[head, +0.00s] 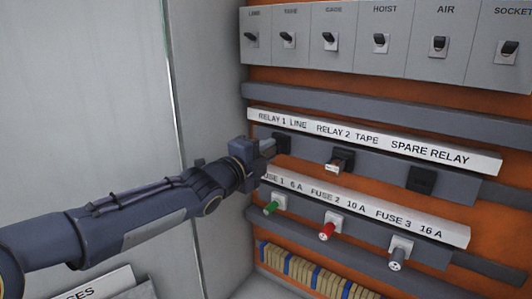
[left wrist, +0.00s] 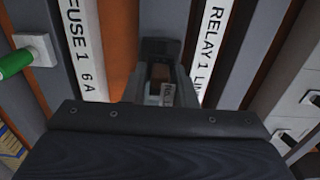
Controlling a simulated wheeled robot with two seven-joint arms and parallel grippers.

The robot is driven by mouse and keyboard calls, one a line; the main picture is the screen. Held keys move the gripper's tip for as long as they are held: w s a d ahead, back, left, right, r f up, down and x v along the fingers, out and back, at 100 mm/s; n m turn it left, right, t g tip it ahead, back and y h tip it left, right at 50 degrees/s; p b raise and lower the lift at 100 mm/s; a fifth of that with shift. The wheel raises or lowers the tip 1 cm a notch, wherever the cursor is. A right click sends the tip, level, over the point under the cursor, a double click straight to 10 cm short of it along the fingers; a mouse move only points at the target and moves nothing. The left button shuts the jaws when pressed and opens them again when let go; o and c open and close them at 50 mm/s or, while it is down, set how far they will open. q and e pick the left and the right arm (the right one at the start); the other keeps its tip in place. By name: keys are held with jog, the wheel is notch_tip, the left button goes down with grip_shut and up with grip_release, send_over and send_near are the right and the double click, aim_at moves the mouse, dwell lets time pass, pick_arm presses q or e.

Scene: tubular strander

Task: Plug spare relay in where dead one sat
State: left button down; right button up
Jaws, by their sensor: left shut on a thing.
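My left gripper (head: 268,146) is at the RELAY 1 LINE socket (head: 282,143), under the "RELAY 1 LINE" label. In the left wrist view its fingers (left wrist: 162,92) are shut on a small relay (left wrist: 160,73) with a brownish face and a pale label. The relay is at the dark socket; I cannot tell whether it is fully seated. The RELAY 2 TAPE relay (head: 338,164) sits in its socket to the right. The SPARE RELAY socket (head: 421,179) is black and looks empty. My right gripper is not in view.
A row of switches (head: 380,42) runs along the top. Below the relays are a green fuse (head: 271,208), a red fuse (head: 327,231) and a grey fuse (head: 397,257). A grey cabinet wall (head: 215,70) stands close on the left. Terminal blocks (head: 305,272) line the bottom.

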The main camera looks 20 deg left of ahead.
pick_arm(q)
jog(key=shift+b+x, duration=0.3)
jog(key=shift+x, duration=0.7)
jog(key=c, duration=1.1)
grip_release()
jog(key=shift+s, duration=0.1)
jog(key=s+a+f+n+g+y+p, duration=0.1)
jog(key=s+a+f+n+g+y, duration=0.15)
jog(key=s+n, duration=0.35)
jog(key=s+a+f+n+g+y+p, duration=0.1)
jog(key=s+a+f+n, duration=0.25)
jog(key=s, duration=0.35)
jog(key=s+a+f+n+g+y+p, duration=0.1)
jog(key=s+a+f+n+y, duration=0.1)
jog(key=s+a+f+n, duration=0.4)
jog(key=s+d+f+n+g+h+p, duration=0.1)
jog(key=s+d+f+n+g, duration=0.2)
jog(key=s, duration=0.6)
jog(key=s+d+f+n+g+h, duration=0.2)
jog(key=s+d+f+n+g, duration=0.2)
jog(key=s, duration=0.5)
jog(key=shift+s+d+f+n+p, duration=0.25)
jog(key=shift+d+f+n+p, duration=0.15)
jog(key=shift+n, duration=0.25)
